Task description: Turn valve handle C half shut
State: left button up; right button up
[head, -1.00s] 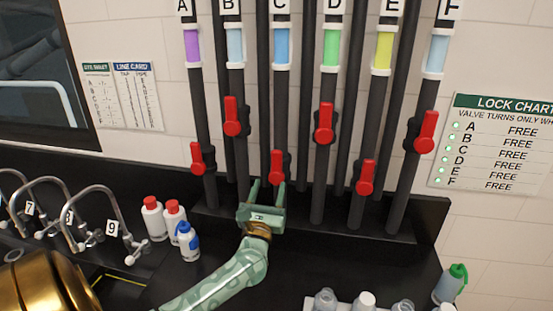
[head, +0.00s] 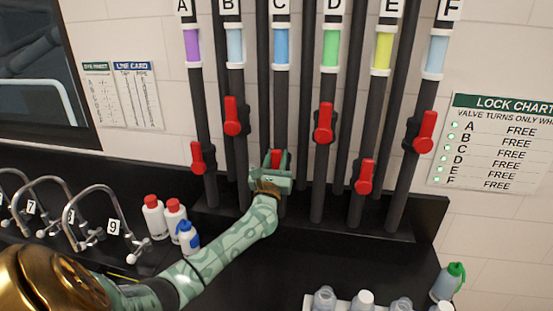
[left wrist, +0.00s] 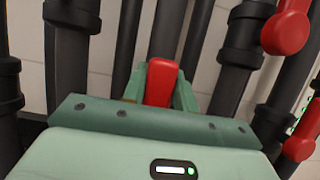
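Valve handle C (head: 276,158) is a red lever low on the pipe labelled C (head: 281,100), which carries a blue band. It points roughly along the pipe, and my left gripper hides part of it. My left gripper (head: 273,163) is at this handle. In the left wrist view the red handle (left wrist: 161,83) stands between the two green fingers (left wrist: 161,95), one on each side. The fingers look spread around it; I cannot tell if they touch it. My right gripper is not in view.
Neighbouring red handles sit on pipes B (head: 233,115), D (head: 324,123) and E (head: 365,176). White bottles with red caps (head: 154,216) and a blue-capped bottle (head: 188,238) stand close to my left arm. The lock chart (head: 500,145) lists every valve as FREE.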

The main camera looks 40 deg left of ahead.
pick_arm(q)
grip_shut()
jog(key=shift+s+a+f+n+g+y+b, duration=0.35)
jog(key=shift+a+n+g+y+b, duration=0.4)
jog(key=shift+n, duration=1.3)
jog(key=shift+s+a+f+n+g+y+b, duration=0.45)
jog(key=shift+n+g+b, duration=0.5)
jog(key=shift+n, duration=1.15)
jog(key=shift+s+a+f+n+g+y+b, duration=0.2)
jog(key=shift+a+n+g+y+b, duration=0.6)
jog(key=shift+n, duration=1.25)
jog(key=shift+d, duration=0.1)
jog(key=o, duration=0.9)
grip_release()
jog(key=shift+c, duration=0.2)
jog(key=shift+r, duration=0.1)
